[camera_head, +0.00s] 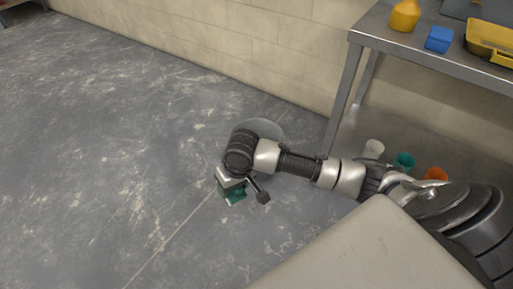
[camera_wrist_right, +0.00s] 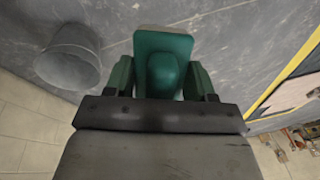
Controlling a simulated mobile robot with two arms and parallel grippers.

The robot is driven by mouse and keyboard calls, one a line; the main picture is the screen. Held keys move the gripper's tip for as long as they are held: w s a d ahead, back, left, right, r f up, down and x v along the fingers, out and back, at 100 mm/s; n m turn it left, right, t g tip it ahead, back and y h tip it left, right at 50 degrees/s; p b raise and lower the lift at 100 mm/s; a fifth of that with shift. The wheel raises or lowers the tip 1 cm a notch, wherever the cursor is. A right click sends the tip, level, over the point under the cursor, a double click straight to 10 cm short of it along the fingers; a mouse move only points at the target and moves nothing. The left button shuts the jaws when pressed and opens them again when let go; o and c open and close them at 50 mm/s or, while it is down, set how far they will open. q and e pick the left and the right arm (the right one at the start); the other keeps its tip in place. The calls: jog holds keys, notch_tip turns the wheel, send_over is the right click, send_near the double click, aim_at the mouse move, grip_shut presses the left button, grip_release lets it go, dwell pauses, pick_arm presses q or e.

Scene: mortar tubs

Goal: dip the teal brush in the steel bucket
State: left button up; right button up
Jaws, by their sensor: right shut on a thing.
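The teal brush (camera_wrist_right: 163,45) is held between the fingers of my right gripper (camera_wrist_right: 161,78), which is shut on it. In the head view the gripper (camera_head: 231,184) hangs at the end of my right arm, and a small part of the brush (camera_head: 237,197) shows below it. The steel bucket (camera_wrist_right: 68,55) stands on the floor to the left of the brush in the wrist view, apart from it. In the head view only the far part of the bucket (camera_head: 265,125) shows behind my arm; the rest is hidden. My left gripper is not in view.
A metal table (camera_head: 420,58) at the upper right holds an orange-yellow bottle (camera_head: 404,15), a blue block (camera_head: 439,39) and a yellow tray (camera_head: 489,38). White (camera_head: 374,148), teal (camera_head: 404,161) and orange (camera_head: 436,173) tubs stand beneath it. The floor to the left is clear.

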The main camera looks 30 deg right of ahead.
aim_at(234, 195)
jog(key=shift+x, duration=1.1)
jog(key=shift+s+d+f+b, duration=0.15)
jog(key=shift+f+b, duration=0.3)
jog(key=shift+f, duration=0.95)
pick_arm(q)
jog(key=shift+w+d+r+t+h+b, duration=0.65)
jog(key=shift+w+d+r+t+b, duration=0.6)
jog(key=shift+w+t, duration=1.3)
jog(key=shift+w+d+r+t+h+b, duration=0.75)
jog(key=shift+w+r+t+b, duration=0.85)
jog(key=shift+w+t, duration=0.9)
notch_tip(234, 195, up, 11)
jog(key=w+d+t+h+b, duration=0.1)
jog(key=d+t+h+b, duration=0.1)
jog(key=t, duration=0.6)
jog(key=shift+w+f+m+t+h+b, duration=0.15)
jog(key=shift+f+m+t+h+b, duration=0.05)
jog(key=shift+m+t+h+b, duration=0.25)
pick_arm(e)
jog(key=s+d+x, duration=0.1)
jog(key=x, duration=0.8)
jog(key=s+d+f+x, duration=0.1)
jog(key=d+x, duration=0.1)
jog(key=x, duration=0.8)
jog(key=shift+s, duration=0.3)
